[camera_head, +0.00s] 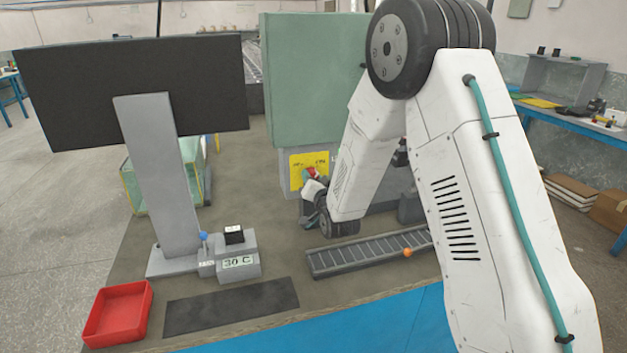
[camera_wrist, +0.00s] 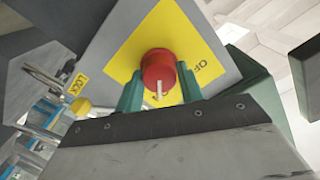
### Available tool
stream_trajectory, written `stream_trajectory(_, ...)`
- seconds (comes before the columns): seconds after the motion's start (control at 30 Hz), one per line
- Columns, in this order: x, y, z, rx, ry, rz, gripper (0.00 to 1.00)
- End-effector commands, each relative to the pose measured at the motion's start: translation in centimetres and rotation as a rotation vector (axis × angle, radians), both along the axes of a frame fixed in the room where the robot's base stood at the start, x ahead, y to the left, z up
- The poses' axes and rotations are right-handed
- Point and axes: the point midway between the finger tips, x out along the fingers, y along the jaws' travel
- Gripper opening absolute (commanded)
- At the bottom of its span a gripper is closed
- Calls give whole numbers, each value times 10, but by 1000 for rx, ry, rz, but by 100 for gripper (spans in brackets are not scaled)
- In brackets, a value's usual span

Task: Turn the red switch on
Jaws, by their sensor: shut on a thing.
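The red switch (camera_wrist: 158,68) is a round knob with a white pointer line, mounted on a yellow plate (camera_wrist: 200,40). In the wrist view the pointer faces down in the picture, toward lettering partly hidden by the knob and fingers. Letters to its right look like OFF. My gripper (camera_wrist: 160,88) has its green fingers on both sides of the knob, shut on it. In the head view the switch (camera_head: 312,172) shows small on the yellow plate (camera_head: 296,163) below a green cabinet (camera_head: 312,80). My gripper (camera_head: 309,179) is at it, partly hidden by my wrist.
A dark monitor (camera_head: 75,95) stands on the left. A red tray (camera_head: 146,312), a dark mat (camera_head: 232,306) and a grey box marked 30 C (camera_head: 238,270) with a blue-knobbed lever (camera_head: 204,237) are in front. A grey slotted rail (camera_head: 350,257) carries an orange ball (camera_head: 407,253) below my arm.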

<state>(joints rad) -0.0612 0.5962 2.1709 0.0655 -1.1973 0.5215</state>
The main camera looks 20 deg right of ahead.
Motion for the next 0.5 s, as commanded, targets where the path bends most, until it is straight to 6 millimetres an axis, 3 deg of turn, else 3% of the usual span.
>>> stream_trajectory(0.5, 0, 0, -1, 60, 2, -1, 15)
